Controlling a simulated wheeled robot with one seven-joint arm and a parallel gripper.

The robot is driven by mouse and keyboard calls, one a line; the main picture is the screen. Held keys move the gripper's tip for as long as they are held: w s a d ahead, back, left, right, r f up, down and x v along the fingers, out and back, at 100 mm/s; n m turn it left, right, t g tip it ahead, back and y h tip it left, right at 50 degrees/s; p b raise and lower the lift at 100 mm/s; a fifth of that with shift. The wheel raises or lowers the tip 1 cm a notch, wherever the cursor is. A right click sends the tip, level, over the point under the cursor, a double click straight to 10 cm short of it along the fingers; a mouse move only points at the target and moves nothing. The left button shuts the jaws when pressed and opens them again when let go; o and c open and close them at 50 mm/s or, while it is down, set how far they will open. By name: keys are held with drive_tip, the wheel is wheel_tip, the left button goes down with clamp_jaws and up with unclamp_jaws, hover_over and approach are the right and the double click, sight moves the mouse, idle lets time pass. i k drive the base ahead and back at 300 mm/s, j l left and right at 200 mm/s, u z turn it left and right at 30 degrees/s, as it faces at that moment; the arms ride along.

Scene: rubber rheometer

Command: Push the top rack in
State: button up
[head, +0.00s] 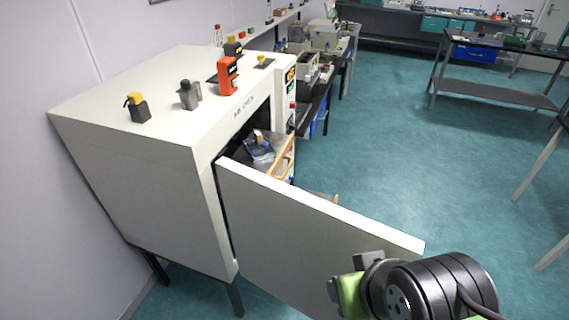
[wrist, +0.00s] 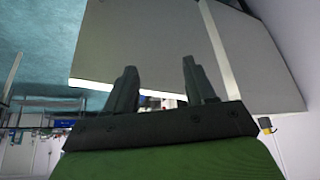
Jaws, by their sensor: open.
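The white cabinet (head: 150,150) stands at the left with its door (head: 310,230) swung open towards me. The top rack (head: 289,160) sticks out of the dark opening, with a tan front bar. A little of a lower tan piece (head: 322,197) shows behind the door's top edge; the rest is hidden. My gripper (wrist: 158,75) is open and empty in the wrist view, its fingers pointing at the pale door panel. In the head view it is low, near the door's outer end. I cannot tell if it touches the door.
An orange device (head: 228,76), a grey one (head: 189,95) and a yellow-topped one (head: 137,106) stand on the cabinet. A bench with instruments (head: 315,65) runs behind it. A dark table (head: 495,60) is at the back right. The teal floor (head: 410,140) between is clear.

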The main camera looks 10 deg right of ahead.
sight(282, 143)
drive_tip(key=i+j, duration=0.3)
drive_tip(key=i+j+z, duration=0.15)
drive_tip(key=j, duration=0.4)
drive_tip(key=i+j, duration=0.1)
drive_tip(key=i, duration=0.2)
drive_tip(key=i+j, duration=0.15)
drive_tip(key=i, duration=0.15)
